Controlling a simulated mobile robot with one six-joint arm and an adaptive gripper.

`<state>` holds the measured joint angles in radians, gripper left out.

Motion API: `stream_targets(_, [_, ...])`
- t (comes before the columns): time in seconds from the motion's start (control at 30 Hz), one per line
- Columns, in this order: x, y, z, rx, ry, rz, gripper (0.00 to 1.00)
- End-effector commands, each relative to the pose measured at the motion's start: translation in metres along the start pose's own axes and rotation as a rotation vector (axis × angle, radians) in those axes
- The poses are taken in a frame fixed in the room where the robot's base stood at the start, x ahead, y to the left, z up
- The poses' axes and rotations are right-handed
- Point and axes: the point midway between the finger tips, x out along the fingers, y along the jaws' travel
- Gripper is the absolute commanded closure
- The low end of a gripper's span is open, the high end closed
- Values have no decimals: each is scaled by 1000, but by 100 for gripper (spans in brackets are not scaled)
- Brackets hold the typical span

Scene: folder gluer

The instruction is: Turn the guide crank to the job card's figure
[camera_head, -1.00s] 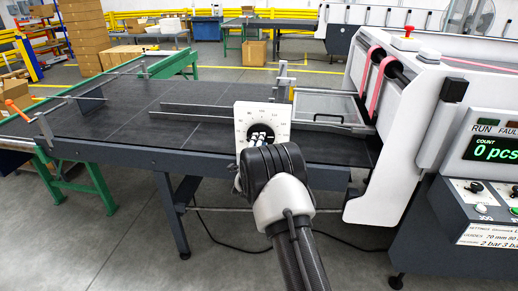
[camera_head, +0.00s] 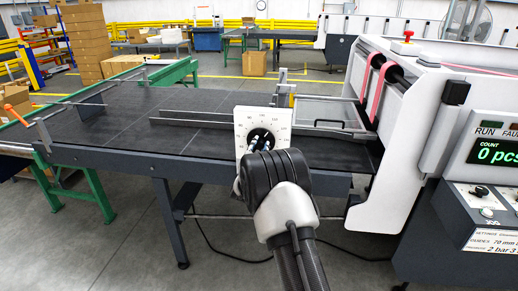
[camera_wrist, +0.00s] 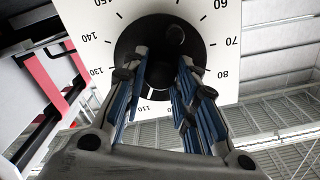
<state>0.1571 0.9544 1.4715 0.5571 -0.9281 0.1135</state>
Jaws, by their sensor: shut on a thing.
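The guide crank (camera_head: 261,135) is a dark round disc on a white square dial plate (camera_head: 281,117) at the table's near edge. In the wrist view the crank (camera_wrist: 150,30) shows a round black knob at its top; the dial plate (camera_wrist: 95,12) carries figures such as 60, 70, 80, 110, 130 and 140. My gripper (camera_head: 257,142) has its blue-padded fingers at the crank's front; in the wrist view my gripper (camera_wrist: 163,72) is shut on the crank's middle, its grip partly hidden.
Guide rails (camera_head: 190,122) lie on the dark table (camera_head: 120,135). The white machine (camera_head: 405,130) with a display reading 0 pcs (camera_head: 497,153) stands right. An orange-handled clamp (camera_head: 14,113) sits at the table's left end. Open floor lies in front.

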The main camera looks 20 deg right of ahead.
Motion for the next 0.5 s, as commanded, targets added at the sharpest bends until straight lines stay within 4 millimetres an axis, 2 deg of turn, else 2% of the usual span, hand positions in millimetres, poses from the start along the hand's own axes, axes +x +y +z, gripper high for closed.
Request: stream_targets(0.5, [0, -2, -2, -489, 5, 2, 97])
